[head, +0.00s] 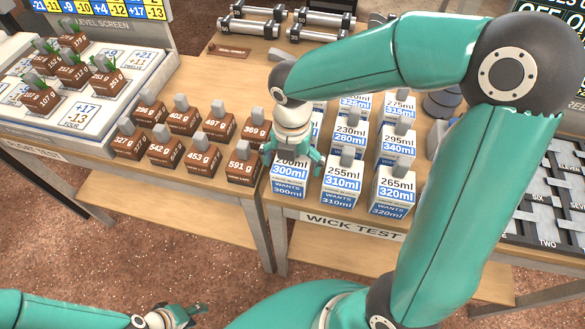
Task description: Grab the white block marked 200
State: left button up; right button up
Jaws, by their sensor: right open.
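The white block marked 200 (289,187) stands upright in the front row on the wick test table, at that row's left end. Its front reads 200ml, 300ml and WANTS 300ml. My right gripper (292,160) is open and points down over this block, with a finger to each side of its top. The gripper hides the block's top, and I cannot tell whether the fingers touch it. My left gripper (186,314) is low at the bottom edge, far from the block. Its jaw state is unclear.
White blocks marked 255 (340,184) and 265 (392,192) stand to the right, with more behind. Brown blocks with grey plugs, such as 591 g (243,167), stand close on the left. My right arm covers part of the table (335,217). Metal cylinders (250,25) lie behind.

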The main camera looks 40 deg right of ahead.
jog(key=shift+f, duration=0.45)
jog(key=shift+c, duration=0.2)
jog(key=c, duration=1.3)
jog(key=shift+c, duration=0.2)
jog(key=shift+r, duration=0.15)
